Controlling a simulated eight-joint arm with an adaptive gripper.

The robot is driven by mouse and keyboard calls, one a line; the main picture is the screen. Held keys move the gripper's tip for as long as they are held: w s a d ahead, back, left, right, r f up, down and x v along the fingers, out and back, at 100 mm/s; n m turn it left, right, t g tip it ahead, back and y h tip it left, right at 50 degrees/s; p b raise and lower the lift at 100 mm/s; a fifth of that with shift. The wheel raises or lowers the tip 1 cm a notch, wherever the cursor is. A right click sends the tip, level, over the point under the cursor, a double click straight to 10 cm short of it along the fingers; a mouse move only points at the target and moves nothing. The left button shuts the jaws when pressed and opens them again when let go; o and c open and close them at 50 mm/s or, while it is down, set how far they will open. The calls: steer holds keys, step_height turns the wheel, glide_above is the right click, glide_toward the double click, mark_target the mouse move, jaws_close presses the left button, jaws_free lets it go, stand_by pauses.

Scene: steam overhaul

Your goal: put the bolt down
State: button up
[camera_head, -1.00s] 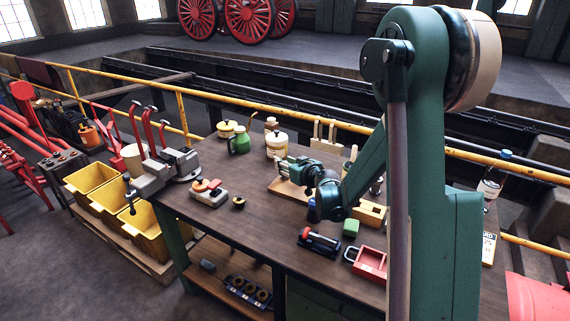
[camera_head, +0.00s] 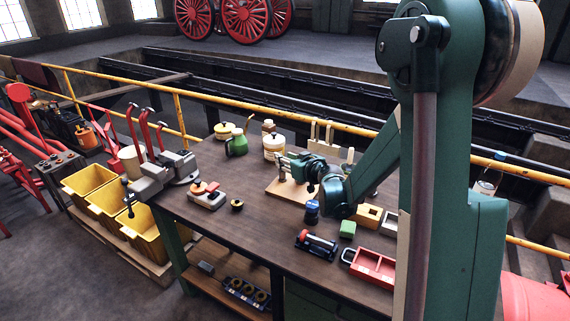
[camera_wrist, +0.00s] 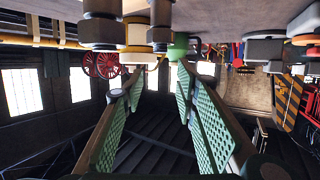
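My gripper (camera_head: 281,164) is low over a wooden board (camera_head: 273,189) on the workbench in the head view. In the wrist view, which is upside down, its two green-padded fingers (camera_wrist: 160,80) are apart with nothing visible between them. Grey stepped metal pieces that look like bolts stand beyond the fingertips in the wrist view, one on the left (camera_wrist: 100,30) and one nearer the middle (camera_wrist: 160,25). I cannot tell which is the task's bolt. In the head view, metal posts by the board are small and partly hidden by my gripper.
A green can (camera_head: 237,145) and a cream tin (camera_head: 273,148) stand behind the board. A vise (camera_head: 165,175) is at the left end.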

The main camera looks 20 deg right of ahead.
steer(key=shift+r+p, duration=0.3)
steer(key=shift+r, duration=1.4)
steer(key=s+a+r+g, duration=0.1)
steer(key=s+a+r, duration=0.2)
steer(key=s, duration=0.5)
steer(key=s+a+r+g, duration=0.2)
steer(key=s+a, duration=0.1)
steer(key=s, duration=0.4)
steer(key=s+a+r+g, duration=0.1)
steer(key=s+a+r, duration=0.15)
steer(key=s, duration=0.55)
steer(key=s+d+f+m+g+h, duration=0.1)
steer(key=s+f, duration=0.1)
steer(key=s, duration=1.2)
steer(key=s+d+f+m+g+h, duration=0.1)
steer(key=s+g+h, duration=0.1)
steer(key=s, duration=1.1)
steer(key=shift+s+d+f+m+h, duration=0.25)
steer(key=shift+s+f+m+h, duration=0.05)
steer(key=shift+s+f+m, duration=0.1)
